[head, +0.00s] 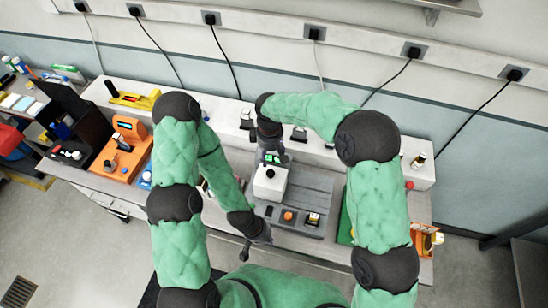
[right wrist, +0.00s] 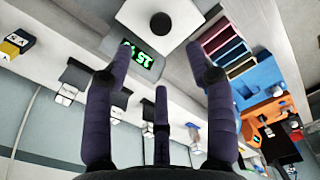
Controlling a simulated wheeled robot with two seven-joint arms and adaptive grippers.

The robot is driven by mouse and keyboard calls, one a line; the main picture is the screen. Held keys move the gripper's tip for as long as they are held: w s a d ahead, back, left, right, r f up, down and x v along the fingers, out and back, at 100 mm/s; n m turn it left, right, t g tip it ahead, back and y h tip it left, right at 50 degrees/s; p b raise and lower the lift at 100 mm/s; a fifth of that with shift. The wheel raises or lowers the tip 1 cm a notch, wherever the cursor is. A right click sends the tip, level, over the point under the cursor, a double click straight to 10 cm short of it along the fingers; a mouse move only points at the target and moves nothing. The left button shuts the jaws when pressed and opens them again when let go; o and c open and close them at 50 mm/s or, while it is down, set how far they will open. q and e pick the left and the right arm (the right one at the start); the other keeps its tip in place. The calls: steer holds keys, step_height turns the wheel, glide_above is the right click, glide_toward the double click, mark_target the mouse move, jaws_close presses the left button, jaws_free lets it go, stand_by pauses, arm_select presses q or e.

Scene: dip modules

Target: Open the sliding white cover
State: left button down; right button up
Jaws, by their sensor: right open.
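The white cover (head: 263,190) is a pale block with a black round knob (head: 270,173) on top. It sits on the grey device at the middle of the bench. It also shows at the top of the right wrist view (right wrist: 185,30), with the knob (right wrist: 160,24) facing me. A display with green characters (right wrist: 140,58) is beside it. My right gripper (head: 271,152) is at the back edge of the cover. Its fingers are spread and empty, with the knob beyond their tips. My left gripper (head: 248,248) hangs low near the bench's front edge, away from the cover; its fingers are unclear.
In front of the cover, the grey device (head: 318,183) carries an orange button (head: 288,216) and small black parts. An orange stand (head: 124,160) and a black rack (head: 75,120) are at left. Cables hang from wall sockets behind the bench.

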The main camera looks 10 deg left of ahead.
mark_target(270, 172)
steer(key=f+p, duration=0.1)
steer(key=f, duration=0.4)
steer(key=f+p, duration=0.1)
steer(key=f, duration=0.3)
steer(key=shift+s+f, duration=0.2)
steer(key=shift+f, duration=0.2)
steer(key=shift+w+f, duration=0.1)
steer(key=shift+f, duration=0.25)
jaws_close()
